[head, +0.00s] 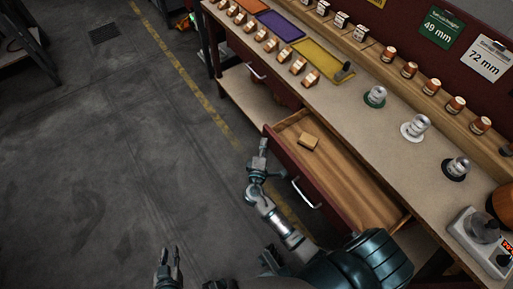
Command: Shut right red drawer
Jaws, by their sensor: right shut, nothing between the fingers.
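The right red drawer (279,153) stands pulled out from under the workbench. Its wood-lined inside shows, with a small light wooden block (309,142) lying in it. A silver handle (305,196) is on its red front. My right gripper (263,146) is shut and empty, just outside the drawer front near its far end. I cannot tell whether it touches the panel. My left gripper (168,254) is low at the bottom of the view, over the floor and away from the drawer, with its fingers apart.
Another red drawer (285,92) with a silver handle sits further left under the bench and looks shut. The benchtop (385,142) carries wooden blocks, coloured trays, several knob-like pieces and a device (480,240) at the right. The grey floor (90,150) is clear.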

